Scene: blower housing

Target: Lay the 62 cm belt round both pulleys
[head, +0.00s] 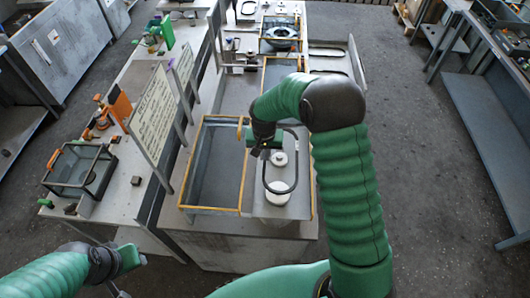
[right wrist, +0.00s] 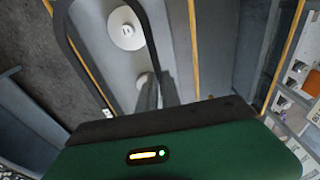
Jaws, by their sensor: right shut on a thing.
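The belt (head: 297,165) is a dark, elongated loop hanging from my right gripper (head: 264,151), which is shut on it. In the head view its outline surrounds both white pulleys, the far one (head: 278,158) and the near one (head: 277,193). I cannot tell its height above them. In the right wrist view the belt (right wrist: 63,38) stretches out beyond the fingers. One pulley (right wrist: 127,28) shows inside its outline, and another white round part (right wrist: 145,79) shows near the fingers. My left gripper (head: 140,259) is low at the left, away from the belt; its jaws are unclear.
A yellow-rimmed bay (head: 212,209) lies left of the pulleys. A sign board (head: 153,112) stands between it and the side bench, which holds a glass-sided tray (head: 80,170) and orange tools (head: 118,101). Another dark loop (head: 327,52) lies farther back on the table.

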